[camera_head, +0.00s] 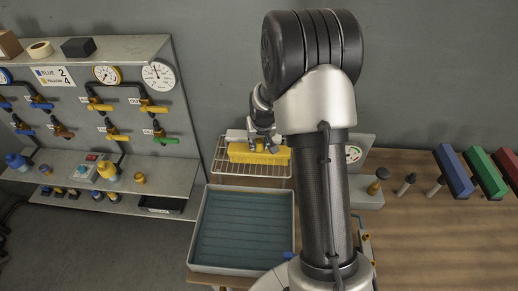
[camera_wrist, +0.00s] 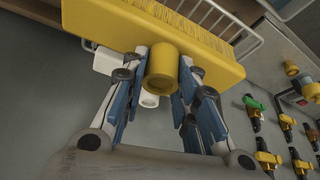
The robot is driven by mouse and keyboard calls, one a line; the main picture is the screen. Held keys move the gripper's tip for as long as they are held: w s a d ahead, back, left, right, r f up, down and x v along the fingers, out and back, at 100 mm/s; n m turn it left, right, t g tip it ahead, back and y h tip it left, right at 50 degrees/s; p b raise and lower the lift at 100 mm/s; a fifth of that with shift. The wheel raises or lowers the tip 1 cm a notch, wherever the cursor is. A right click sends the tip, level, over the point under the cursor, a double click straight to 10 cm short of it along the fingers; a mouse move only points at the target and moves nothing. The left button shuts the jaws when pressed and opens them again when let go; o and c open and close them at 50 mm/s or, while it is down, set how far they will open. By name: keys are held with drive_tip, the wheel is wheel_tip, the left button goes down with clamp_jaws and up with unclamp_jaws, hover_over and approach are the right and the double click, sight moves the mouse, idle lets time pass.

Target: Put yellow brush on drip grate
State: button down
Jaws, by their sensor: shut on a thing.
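The yellow brush (camera_head: 245,154) is a long block with a round yellow knob. My gripper (camera_head: 263,147) is shut on it. In the wrist view the fingers of my gripper (camera_wrist: 160,85) close on the knob from both sides, and the brush (camera_wrist: 150,38) spans the top of the picture with bristle marks on one face. The drip grate (camera_head: 240,174) is a wire rack behind the blue tray. The brush is over the grate, along its back part. I cannot tell whether it touches the wires. The grate's wires (camera_wrist: 250,46) show beside the brush.
A tray with a blue floor (camera_head: 243,270) stands in front of the grate. A valve panel with gauges (camera_head: 130,85) is at the left. Blue, green and red blocks (camera_head: 455,172) and a dial box (camera_head: 362,190) are on the wooden bench at the right.

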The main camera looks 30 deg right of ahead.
sight(259, 149)
drive_tip(key=shift+f, duration=1.9)
drive_tip(key=shift+f+b, duration=0.1)
drive_tip(key=shift+b, duration=0.25)
drive_tip(key=c, duration=1.3)
unclamp_jaws()
